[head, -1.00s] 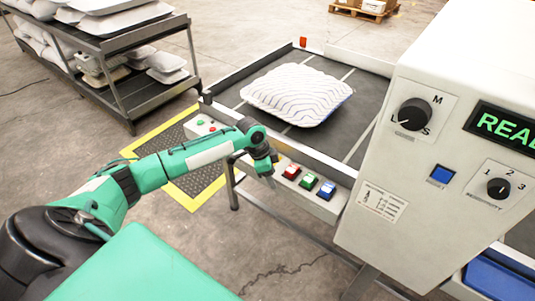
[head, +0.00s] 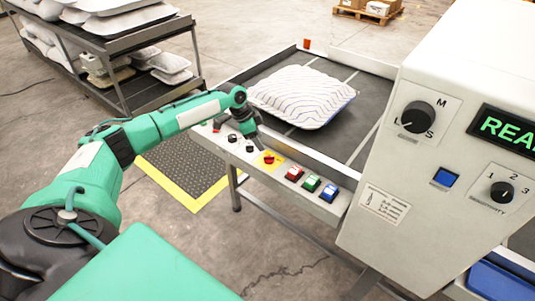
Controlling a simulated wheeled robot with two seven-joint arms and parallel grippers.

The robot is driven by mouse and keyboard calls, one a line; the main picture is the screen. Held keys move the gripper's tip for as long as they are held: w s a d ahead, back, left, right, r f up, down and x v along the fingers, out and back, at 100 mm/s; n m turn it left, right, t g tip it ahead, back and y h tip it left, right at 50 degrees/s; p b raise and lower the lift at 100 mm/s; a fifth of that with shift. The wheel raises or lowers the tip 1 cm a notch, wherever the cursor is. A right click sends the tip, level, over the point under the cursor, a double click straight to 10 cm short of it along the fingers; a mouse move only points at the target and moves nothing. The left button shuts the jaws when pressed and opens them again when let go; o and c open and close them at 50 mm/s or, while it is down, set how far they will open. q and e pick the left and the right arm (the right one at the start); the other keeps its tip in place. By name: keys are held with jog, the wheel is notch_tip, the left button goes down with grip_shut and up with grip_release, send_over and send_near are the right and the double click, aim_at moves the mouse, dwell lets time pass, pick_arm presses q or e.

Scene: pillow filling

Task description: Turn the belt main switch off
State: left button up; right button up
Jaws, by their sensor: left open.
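A control strip (head: 310,198) runs along the front of the belt (head: 359,95). On it is a red switch on a yellow plate (head: 268,159), which looks like the main switch; its setting is too small to read. Dark knobs (head: 250,149) sit to its left. Red (head: 295,173), green (head: 312,183) and blue (head: 329,192) buttons sit to its right. My left gripper (head: 261,147) is open, pointing down just above and behind the yellow plate. I cannot tell whether it touches anything. My right gripper is out of view.
A striped white pillow (head: 302,97) lies on the belt. The machine housing (head: 390,150), with dials and a lit display (head: 505,127), stands close on the right. A rack (head: 110,45) with pillows stands at the back left. A yellow-edged mat (head: 185,165) lies on the floor.

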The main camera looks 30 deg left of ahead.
aim_at(269, 159)
pick_arm(q)
jog(key=x, duration=0.8)
jog(key=shift+w+d+f, duration=0.1)
jog(key=shift+w+f, duration=0.05)
jog(key=shift+f, duration=0.25)
jog(key=c, duration=1)
